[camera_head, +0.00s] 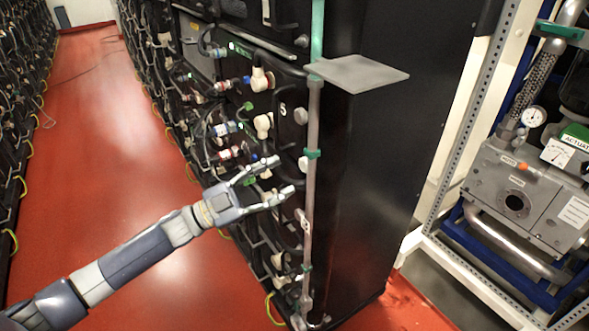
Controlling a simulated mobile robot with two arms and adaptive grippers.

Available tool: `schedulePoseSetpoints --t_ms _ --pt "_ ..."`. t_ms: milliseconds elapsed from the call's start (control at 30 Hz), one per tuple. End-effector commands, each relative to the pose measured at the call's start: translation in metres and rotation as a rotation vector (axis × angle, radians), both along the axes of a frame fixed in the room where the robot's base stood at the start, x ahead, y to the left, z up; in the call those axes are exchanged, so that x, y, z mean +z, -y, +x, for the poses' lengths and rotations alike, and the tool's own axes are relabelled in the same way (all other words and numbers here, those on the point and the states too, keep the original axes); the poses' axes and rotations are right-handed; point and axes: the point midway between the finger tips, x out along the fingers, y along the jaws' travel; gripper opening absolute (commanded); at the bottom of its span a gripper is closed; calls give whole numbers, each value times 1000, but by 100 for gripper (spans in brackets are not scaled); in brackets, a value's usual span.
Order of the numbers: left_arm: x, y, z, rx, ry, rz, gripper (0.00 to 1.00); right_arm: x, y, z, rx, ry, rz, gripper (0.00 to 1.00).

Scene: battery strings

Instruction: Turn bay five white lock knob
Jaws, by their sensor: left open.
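A black battery rack (365,190) stands in the middle, its front facing left toward the aisle. A white "5" label (283,109) shows on its front near the corner. A white knob (263,122) sits just left of that label, and another white knob (261,80) sits above it. A small pale knob (303,164) shows at the rack's edge. I cannot tell which is the lock knob. My left gripper (283,175) is open, its fingers spread toward the rack front below the "5". It partly hides what lies behind it. My right gripper is not in view.
A grey plate (357,73) juts from the rack corner above a vertical pipe (312,130). Cables and connectors crowd the rack front. The red aisle floor (100,130) is clear on the left. Metal equipment with gauges (530,190) stands in a frame at right.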

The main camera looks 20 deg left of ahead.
Motion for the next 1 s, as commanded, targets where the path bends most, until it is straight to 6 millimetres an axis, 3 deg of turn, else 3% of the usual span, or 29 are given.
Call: schedulePoseSetpoints --t_ms 333,1000 --pt "-16 -36 -28 1 -1 1 48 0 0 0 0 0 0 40" --pt "-20 -41 -30 8 -6 -1 48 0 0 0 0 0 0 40"
